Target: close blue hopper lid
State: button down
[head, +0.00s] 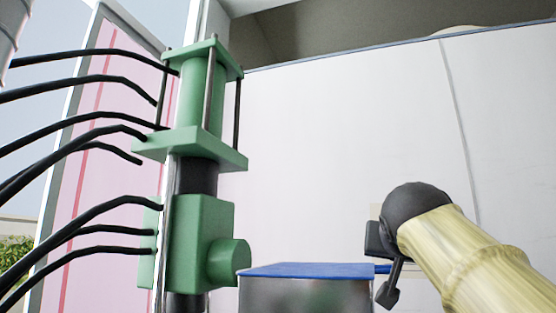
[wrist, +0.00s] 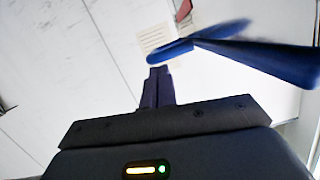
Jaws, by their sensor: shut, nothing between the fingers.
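The blue hopper lid (head: 318,270) lies level across the top of a grey metal hopper (head: 300,296) at the bottom middle of the head view. A small blue tab (head: 383,268) sticks out at its right end, beside my gripper (head: 386,296). In the wrist view the blue lid (wrist: 270,62) shows nearly edge-on at the right, with a rounded blue end (wrist: 170,53) just beyond my fingertips (wrist: 158,72). My gripper is shut and empty. I cannot tell whether the fingertips touch the blue part. The hopper's lower part is out of frame.
A green machine column (head: 205,235) with a round side stub (head: 230,262) stands left of the hopper. Several black hoses (head: 85,120) run to it from the left. A pale wall (head: 340,150) fills the background. Space above the lid is clear.

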jog(key=shift+f+b, duration=0.3)
jog(key=shift+f, duration=0.25)
jog(key=shift+f, duration=0.15)
jog(key=shift+d+r+p, duration=0.1)
jog(key=shift+r+p, duration=0.55)
jog(key=s+a+r+p, duration=0.1)
jog(key=s+r, duration=0.4)
jog(key=s, duration=0.4)
jog(key=shift+s+a+r, duration=0.15)
jog(key=shift+s+r, duration=0.2)
jog(key=shift+s, duration=0.05)
jog(key=shift+w, duration=0.1)
